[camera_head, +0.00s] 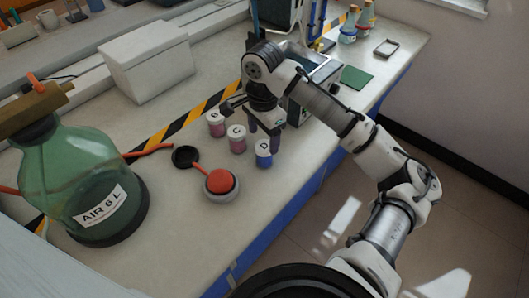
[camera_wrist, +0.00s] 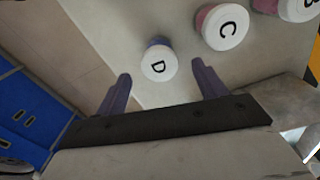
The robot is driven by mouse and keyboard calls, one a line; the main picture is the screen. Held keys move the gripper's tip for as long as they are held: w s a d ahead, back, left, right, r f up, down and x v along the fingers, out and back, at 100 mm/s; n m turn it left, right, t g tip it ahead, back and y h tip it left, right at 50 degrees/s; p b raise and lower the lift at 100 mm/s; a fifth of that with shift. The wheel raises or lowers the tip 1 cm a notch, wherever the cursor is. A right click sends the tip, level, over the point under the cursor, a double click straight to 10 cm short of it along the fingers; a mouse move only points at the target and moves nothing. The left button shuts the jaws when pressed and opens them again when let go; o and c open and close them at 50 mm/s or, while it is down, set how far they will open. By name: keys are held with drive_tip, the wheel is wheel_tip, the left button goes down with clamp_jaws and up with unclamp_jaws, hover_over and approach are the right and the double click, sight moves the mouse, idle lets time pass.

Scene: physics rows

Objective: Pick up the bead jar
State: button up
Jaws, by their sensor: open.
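Three small jars with white lettered lids stand in a row on the bench. The blue jar D (camera_head: 263,154) is nearest the bench's front edge, with pink jar C (camera_head: 237,140) beside it and another pink jar (camera_head: 216,125) further left. Which one is the bead jar is not marked. My gripper (camera_head: 264,136) is open and empty, pointing down just behind jar D. In the wrist view, the lid of D (camera_wrist: 158,65) shows between and beyond the two fingertips (camera_wrist: 161,70). The lid of C (camera_wrist: 226,28) is right of the fingers, and the third lid (camera_wrist: 300,7) is cut off.
A red-topped round device (camera_head: 220,183) and a black disc (camera_head: 185,157) lie left of the jars. A large green bottle labelled AIR 6 L (camera_head: 92,180) stands at the left. A white box (camera_head: 147,62) is behind. A dark-framed device (camera_head: 303,105) stands right of my gripper.

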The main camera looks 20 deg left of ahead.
sight(265, 145)
drive_tip(key=shift+w+d+f+p, duration=0.1)
drive_tip(key=shift+f+p, duration=0.3)
drive_tip(key=shift+f, duration=1.25)
drive_tip(key=shift+d+f+p, duration=0.1)
drive_tip(key=shift+f+p, duration=0.3)
drive_tip(key=shift+f, duration=1.25)
drive_tip(key=c, duration=1.1)
